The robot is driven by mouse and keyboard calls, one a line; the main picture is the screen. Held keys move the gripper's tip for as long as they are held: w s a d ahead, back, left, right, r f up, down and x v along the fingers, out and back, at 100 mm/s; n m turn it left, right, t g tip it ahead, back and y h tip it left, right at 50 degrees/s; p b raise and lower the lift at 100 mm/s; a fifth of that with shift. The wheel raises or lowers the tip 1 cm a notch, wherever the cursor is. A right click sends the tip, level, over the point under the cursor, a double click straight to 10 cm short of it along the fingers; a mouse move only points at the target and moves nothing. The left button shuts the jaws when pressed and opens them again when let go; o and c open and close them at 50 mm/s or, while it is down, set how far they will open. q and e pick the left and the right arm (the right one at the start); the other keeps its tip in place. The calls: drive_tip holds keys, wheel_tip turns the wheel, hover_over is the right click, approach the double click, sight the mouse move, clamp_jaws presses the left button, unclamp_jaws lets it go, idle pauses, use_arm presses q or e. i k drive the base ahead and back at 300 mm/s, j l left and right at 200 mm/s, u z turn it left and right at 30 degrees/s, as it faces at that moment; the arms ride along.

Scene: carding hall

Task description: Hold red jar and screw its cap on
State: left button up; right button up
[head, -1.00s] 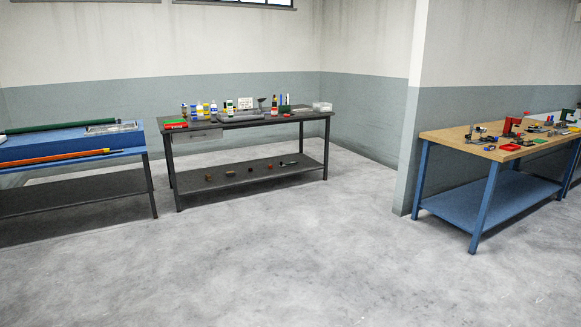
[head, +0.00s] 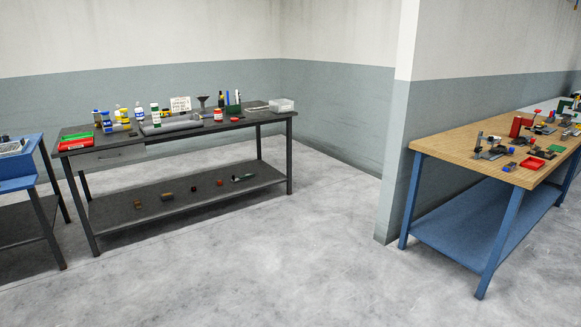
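A small red jar (head: 218,115) with a pale label stands upright on the dark workbench (head: 200,133), right of the grey roll at the bench's front. A small flat red disc, which looks like a cap (head: 234,119), lies on the bench just right of the jar, apart from it. Neither of my grippers shows in the head view.
On the dark bench are several bottles (head: 138,112), a red and green tray (head: 77,141), a sign (head: 180,104) and a clear bin (head: 281,105). A wooden-topped bench (head: 440,146) stands right, a blue bench (head: 18,183) left. The floor (head: 300,255) between is clear.

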sight(218, 114)
drive_tip(key=i, duration=2.85)
drive_tip(key=i+u, duration=0.1)
drive_tip(key=i, duration=0.35)
drive_tip(key=i+l+u, duration=0.1)
drive_tip(key=i, duration=0.4)
drive_tip(key=i+l+u, duration=0.1)
drive_tip(key=i, duration=0.35)
drive_tip(key=i+l+u, duration=0.1)
drive_tip(key=i, duration=0.4)
drive_tip(key=i+l+u, duration=0.2)
drive_tip(key=i+u, duration=0.25)
drive_tip(key=i+l+u, duration=0.25)
drive_tip(key=u, duration=0.15)
drive_tip(key=i+l+u, duration=0.25)
drive_tip(key=l+u, duration=0.2)
drive_tip(key=i+l+u, duration=0.2)
drive_tip(key=l+u, duration=0.2)
drive_tip(key=i+l+u, duration=0.15)
drive_tip(key=l, duration=0.25)
drive_tip(key=l+u, duration=0.1)
drive_tip(key=l, duration=0.35)
drive_tip(key=i, duration=0.05)
